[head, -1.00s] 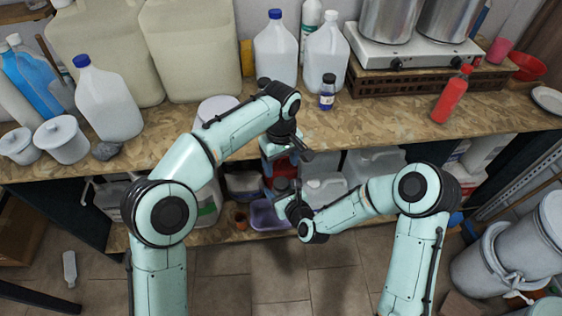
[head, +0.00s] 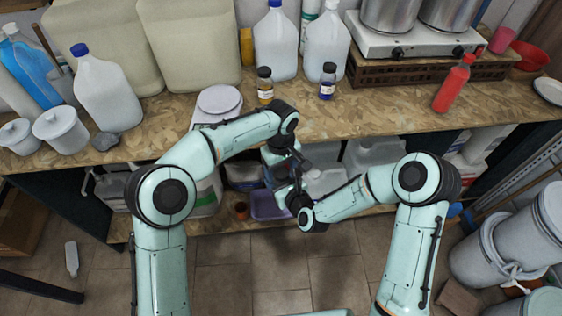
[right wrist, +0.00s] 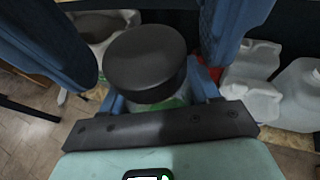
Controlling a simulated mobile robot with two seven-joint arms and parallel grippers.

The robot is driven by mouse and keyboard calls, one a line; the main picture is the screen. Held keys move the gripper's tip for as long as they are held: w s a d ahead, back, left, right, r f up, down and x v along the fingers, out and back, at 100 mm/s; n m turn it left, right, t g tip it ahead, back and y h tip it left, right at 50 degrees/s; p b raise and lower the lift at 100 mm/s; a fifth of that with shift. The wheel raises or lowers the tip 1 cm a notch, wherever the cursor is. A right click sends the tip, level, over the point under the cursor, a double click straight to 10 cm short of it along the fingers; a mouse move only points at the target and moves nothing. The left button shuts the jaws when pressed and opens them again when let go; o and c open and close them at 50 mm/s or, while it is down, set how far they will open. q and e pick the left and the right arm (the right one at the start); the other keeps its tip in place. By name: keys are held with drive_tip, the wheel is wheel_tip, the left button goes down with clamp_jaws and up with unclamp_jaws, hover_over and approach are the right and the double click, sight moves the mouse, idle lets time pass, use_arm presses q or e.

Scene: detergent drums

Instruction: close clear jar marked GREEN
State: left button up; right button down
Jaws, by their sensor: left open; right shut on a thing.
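A clear jar (right wrist: 158,103) with a wide black lid (right wrist: 146,60) on top and a green patch on its side is in the right wrist view. My right gripper (right wrist: 160,98) is shut on the jar's body below the lid. Two large blue fingers of my left gripper (head: 277,170) stand apart on either side of the lid in the right wrist view, open, with gaps to it. In the head view my right gripper (head: 289,194) is just below the left one, in front of the shelf. The jar is not clear there. I cannot tell how tightly the lid sits.
A workbench (head: 400,115) runs across the view. On it are a yellow-labelled jar (head: 265,88), a blue-labelled jar (head: 327,83), white jugs (head: 276,45) and a red bottle (head: 454,84). A purple tub (head: 268,207) is on the lower shelf. The tiled floor in front is mostly clear.

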use_arm(q)
drive_tip(key=c, duration=1.1)
drive_tip(key=shift+m, duration=1.6)
drive_tip(key=o, duration=1.2)
drive_tip(key=shift+c, duration=0.2)
drive_tip(key=shift+r, duration=2.25)
drive_tip(key=o, duration=0.5)
